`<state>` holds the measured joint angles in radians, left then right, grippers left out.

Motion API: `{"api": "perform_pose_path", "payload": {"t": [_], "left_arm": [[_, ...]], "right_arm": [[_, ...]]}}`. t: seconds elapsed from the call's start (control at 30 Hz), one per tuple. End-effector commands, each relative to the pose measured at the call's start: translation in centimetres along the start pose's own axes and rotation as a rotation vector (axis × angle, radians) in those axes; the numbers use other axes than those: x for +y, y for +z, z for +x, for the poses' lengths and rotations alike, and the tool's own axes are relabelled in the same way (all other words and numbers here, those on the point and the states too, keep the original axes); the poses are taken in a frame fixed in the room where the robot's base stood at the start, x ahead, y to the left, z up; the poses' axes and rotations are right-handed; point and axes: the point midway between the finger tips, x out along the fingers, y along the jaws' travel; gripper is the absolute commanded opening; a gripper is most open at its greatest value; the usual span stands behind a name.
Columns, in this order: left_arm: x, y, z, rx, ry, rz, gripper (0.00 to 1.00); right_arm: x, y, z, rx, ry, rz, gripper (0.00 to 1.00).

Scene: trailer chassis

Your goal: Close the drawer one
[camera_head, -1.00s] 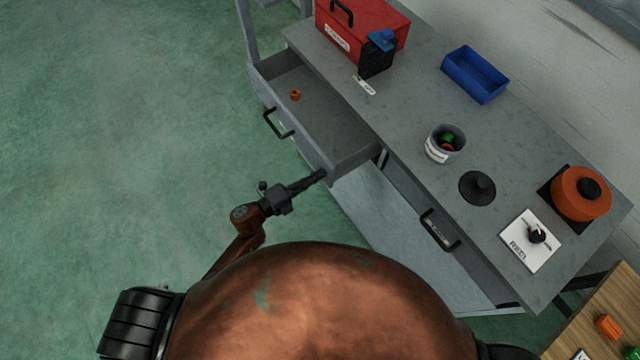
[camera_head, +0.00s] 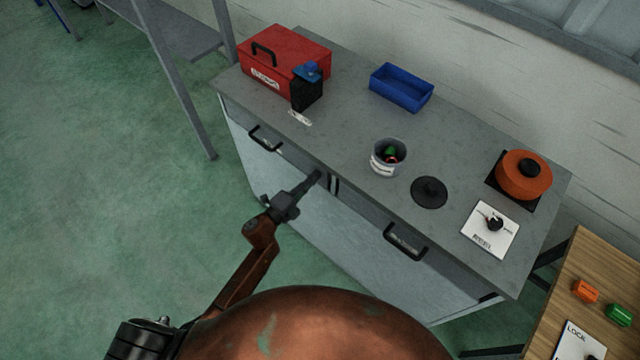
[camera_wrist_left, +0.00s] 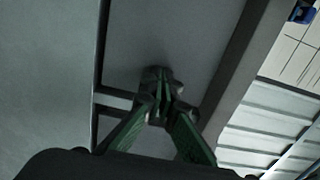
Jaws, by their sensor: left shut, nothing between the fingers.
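The left drawer (camera_head: 283,150) of the grey workbench, with a black handle (camera_head: 264,139), sits in line with the bench front, and its inside is hidden. My left gripper (camera_head: 316,176) is shut and empty, its fingertips at the right end of that drawer front, apparently touching it. In the left wrist view the shut fingertips (camera_wrist_left: 160,76) meet a grey panel. A second drawer (camera_head: 425,262) with a black handle (camera_head: 405,243), to the right, is also flush. My right gripper is not in view.
On the bench top (camera_head: 340,125) stand a red toolbox (camera_head: 290,62), a dark bottle with a blue top (camera_head: 308,88), a blue bin (camera_head: 401,88), a grey bucket (camera_head: 388,158), a black lid (camera_head: 429,192) and an orange pot (camera_head: 523,177). A wooden table (camera_head: 590,265) stands at the right. Green floor is clear at left.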

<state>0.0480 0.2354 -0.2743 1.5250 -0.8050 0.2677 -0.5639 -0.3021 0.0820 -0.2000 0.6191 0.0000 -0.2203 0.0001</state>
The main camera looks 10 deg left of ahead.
Motion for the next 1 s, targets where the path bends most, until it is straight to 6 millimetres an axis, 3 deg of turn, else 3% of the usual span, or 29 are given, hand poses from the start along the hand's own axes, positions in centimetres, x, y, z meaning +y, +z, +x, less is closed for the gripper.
{"api": "perform_pose_path", "payload": {"t": [0.57, 0.77, 1.0], "left_arm": [[-0.1, 0.1, -0.2, -0.001, 0.000, 0.000, 0.00], [-0.1, 0.3, -2.5, 0.001, 0.002, 0.000, 0.00], [0.1, 0.1, -7.7, 0.008, 0.003, 0.000, 0.00]], "right_arm": [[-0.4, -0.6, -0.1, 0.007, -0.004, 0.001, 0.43], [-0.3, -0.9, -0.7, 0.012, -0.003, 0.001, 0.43], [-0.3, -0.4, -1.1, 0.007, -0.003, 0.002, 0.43]]}}
